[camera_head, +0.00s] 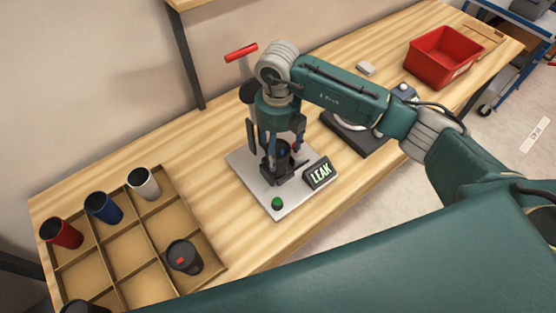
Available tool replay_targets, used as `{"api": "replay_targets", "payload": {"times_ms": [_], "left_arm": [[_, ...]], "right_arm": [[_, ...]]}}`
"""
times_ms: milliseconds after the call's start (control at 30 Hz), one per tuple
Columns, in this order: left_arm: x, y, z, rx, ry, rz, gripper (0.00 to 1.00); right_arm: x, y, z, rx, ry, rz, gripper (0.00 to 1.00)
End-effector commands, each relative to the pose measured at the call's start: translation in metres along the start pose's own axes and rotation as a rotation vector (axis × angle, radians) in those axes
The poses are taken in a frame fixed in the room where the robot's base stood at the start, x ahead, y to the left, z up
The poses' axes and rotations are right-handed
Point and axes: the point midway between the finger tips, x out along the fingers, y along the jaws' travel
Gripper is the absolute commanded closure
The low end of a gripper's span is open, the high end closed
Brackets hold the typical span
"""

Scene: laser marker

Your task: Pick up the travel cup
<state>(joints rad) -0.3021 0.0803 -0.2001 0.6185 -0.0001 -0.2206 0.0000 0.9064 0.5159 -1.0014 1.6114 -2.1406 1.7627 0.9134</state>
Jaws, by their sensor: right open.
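My right gripper (285,146) points down over the leak tester (279,202), a light metal plate with a "LEAK" display and a green button. Its fingers are open around a dark cup-like shape (275,160) in the tester's black holder. The arm and fingers partly hide it, and I cannot tell whether they touch it. A wooden compartment tray (121,255) at the left holds a red cup (64,234), a blue cup (105,209), a white cup (145,186) and a black lidded cup with a red mark (182,258). My left gripper is out of view.
A red bin (442,57) stands at the far right of the wooden bench (210,150). A dark device with a round plate (352,128) is right of the tester, partly behind my arm. A red lever handle (241,52) rises behind the tester. Several tray compartments are empty.

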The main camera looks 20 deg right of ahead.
Motion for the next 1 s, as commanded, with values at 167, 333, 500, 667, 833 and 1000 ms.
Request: {"api": "replay_targets", "payload": {"times_ms": [167, 333, 500, 667, 833, 1000], "left_arm": [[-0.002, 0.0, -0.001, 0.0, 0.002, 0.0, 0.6], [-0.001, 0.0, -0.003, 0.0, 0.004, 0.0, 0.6], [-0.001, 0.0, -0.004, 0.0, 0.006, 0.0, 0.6], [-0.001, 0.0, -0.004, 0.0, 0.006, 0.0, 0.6], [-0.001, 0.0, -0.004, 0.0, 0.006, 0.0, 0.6], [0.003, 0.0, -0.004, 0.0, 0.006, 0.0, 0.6]], "right_arm": [[0.007, 0.0, 0.0, -0.001, 0.0, 0.001, 0.28], [0.006, 0.0, 0.0, -0.001, 0.0, 0.001, 0.35], [0.006, 0.001, 0.0, -0.001, 0.0, 0.001, 0.58], [0.006, 0.001, 0.0, -0.001, -0.001, 0.002, 0.58], [0.005, 0.001, 0.0, -0.001, -0.002, 0.002, 0.58], [-0.006, 0.001, 0.002, -0.001, -0.004, 0.002, 0.58]]}}
